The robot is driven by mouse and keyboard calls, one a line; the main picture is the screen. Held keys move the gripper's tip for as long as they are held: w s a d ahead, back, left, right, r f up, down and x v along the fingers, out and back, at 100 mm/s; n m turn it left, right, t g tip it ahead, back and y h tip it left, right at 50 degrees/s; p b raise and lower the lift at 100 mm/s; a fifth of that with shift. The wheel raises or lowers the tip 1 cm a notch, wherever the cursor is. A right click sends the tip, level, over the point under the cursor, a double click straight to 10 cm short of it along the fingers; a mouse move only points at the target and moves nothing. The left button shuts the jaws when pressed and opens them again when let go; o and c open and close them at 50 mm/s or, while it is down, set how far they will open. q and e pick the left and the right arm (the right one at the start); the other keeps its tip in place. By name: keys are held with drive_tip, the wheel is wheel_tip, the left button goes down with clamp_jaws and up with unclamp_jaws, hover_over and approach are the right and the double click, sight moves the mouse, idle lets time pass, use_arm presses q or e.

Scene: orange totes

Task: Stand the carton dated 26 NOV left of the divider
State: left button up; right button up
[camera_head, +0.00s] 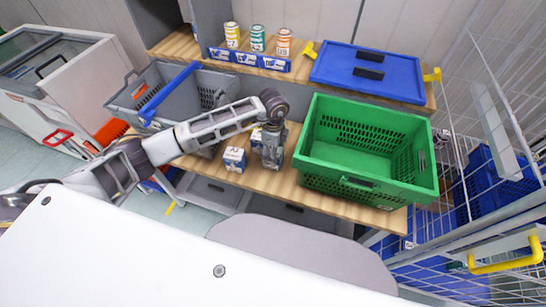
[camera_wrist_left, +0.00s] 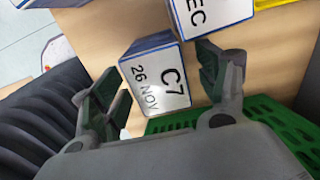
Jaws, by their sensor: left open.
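The carton dated 26 NOV (camera_wrist_left: 158,84) is white with a blue edge and its label also reads C7. In the left wrist view it lies between the spread fingers of my left gripper (camera_wrist_left: 163,88), with gaps showing beside it. In the head view my left gripper (camera_head: 271,160) points down over the wooden bench, left of the green crate, and largely hides what is under it. A second carton (camera_wrist_left: 208,14), its label partly cut off and ending in EC, is beside it. My right gripper is out of view.
The green crate (camera_head: 369,186) stands close on the right. A grey basket (camera_head: 130,97) with a blue bar (camera_head: 170,93) across it is at left. Another carton (camera_head: 234,159) stands on the bench (camera_head: 350,212).

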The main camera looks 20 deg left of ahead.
use_arm(q)
wheel_tip(320, 180, down, 3)
drive_tip(key=shift+s+r, duration=0.1)
drive_tip(key=shift+f, duration=0.45)
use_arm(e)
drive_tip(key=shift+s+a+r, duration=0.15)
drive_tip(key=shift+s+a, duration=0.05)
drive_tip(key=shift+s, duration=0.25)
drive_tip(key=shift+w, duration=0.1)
